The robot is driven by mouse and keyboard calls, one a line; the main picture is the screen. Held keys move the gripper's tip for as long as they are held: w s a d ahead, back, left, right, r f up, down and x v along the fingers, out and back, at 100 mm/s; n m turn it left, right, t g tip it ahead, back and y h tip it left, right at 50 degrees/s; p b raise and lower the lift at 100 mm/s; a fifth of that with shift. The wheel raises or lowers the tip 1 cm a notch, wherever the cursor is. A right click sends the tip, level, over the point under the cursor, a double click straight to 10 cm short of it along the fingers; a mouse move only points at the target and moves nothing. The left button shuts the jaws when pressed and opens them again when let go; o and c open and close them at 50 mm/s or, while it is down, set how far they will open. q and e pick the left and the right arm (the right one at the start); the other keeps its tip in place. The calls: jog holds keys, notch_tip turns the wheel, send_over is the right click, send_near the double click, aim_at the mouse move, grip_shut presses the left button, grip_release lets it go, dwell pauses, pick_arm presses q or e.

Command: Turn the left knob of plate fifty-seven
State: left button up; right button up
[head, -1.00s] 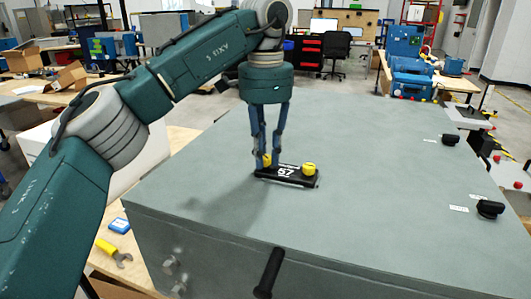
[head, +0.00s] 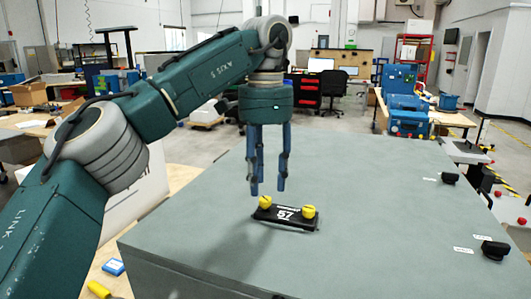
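Plate fifty-seven (head: 285,215) is a small black plate marked 57 lying on the grey cabinet top (head: 400,240). It has two yellow knobs. The left knob (head: 265,202) and the right knob (head: 308,211) both show clear of the fingers. My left gripper (head: 267,187) points straight down above and just behind the left knob. Its two blue fingers are apart with nothing between them. My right gripper is not in view.
Two black knobs, one (head: 449,178) farther and one (head: 494,249) nearer, stand on the right side of the cabinet top beside white labels. The rest of the top is clear. A blue item (head: 113,267) lies on the wooden table at left.

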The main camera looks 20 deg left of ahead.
aim_at(266, 199)
pick_arm(q)
notch_tip(266, 199, up, 8)
jog(key=shift+f, duration=0.25)
dwell(0.5)
